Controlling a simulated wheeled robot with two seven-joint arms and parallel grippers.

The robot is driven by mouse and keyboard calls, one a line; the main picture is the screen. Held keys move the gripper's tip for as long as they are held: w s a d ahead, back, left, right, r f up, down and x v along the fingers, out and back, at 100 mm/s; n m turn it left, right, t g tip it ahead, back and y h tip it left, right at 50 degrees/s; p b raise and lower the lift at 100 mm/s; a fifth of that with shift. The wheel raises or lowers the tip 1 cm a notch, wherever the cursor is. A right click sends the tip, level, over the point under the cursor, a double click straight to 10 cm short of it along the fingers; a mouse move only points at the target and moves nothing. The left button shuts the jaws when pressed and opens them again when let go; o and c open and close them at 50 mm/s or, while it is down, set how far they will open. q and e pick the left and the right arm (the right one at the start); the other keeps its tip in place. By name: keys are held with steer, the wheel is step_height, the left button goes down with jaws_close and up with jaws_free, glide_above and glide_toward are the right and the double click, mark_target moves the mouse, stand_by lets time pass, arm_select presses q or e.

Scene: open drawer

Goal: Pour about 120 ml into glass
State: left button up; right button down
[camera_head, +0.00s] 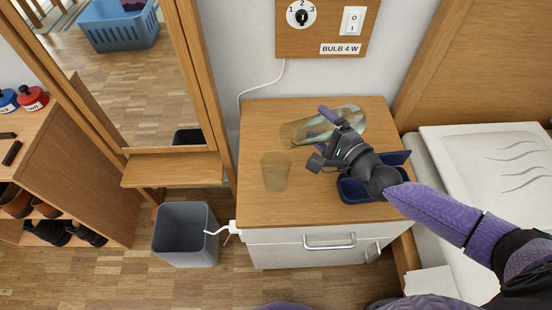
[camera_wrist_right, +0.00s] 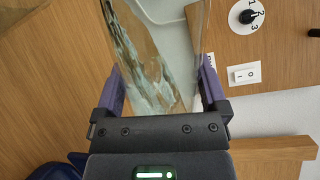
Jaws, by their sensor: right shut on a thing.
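A clear, slightly amber glass (camera_head: 275,172) stands upright on the wooden top of the bedside cabinet. My right gripper (camera_head: 328,136) is shut on a transparent carafe (camera_head: 350,118), which is tilted nearly flat with its left end close to the glass's upper right. In the right wrist view the carafe (camera_wrist_right: 160,60) lies between the two purple fingers, with a streaky, watery look inside. No stream into the glass can be made out, and I cannot tell any level in the glass. My left gripper is not in view.
A dark blue open case (camera_head: 352,190) lies on the cabinet top (camera_head: 255,125) under my right wrist. A switch panel (camera_head: 320,35) is on the wall behind. A grey bin (camera_head: 185,235) stands on the floor at left, beside a mirror frame. A white mattress (camera_head: 490,165) is at right.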

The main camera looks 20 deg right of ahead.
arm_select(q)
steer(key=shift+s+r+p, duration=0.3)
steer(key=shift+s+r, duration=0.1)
arm_select(e)
steer(key=shift+a+n, duration=0.15)
steer(key=shift+n, duration=0.15)
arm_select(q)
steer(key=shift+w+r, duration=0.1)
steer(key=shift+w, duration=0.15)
arm_select(e)
steer(key=shift+a, duration=0.1)
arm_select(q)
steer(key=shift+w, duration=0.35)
arm_select(e)
steer(key=shift+n, duration=0.3)
arm_select(q)
steer(key=shift+p, duration=0.3)
arm_select(e)
steer(key=shift+a, duration=0.1)
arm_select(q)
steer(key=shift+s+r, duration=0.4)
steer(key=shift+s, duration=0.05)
arm_select(e)
steer(key=shift+a+r+n, duration=0.1)
steer(key=shift+n, duration=0.2)
arm_select(q)
steer(key=shift+p, duration=0.3)
arm_select(e)
steer(key=shift+d, duration=0.2)
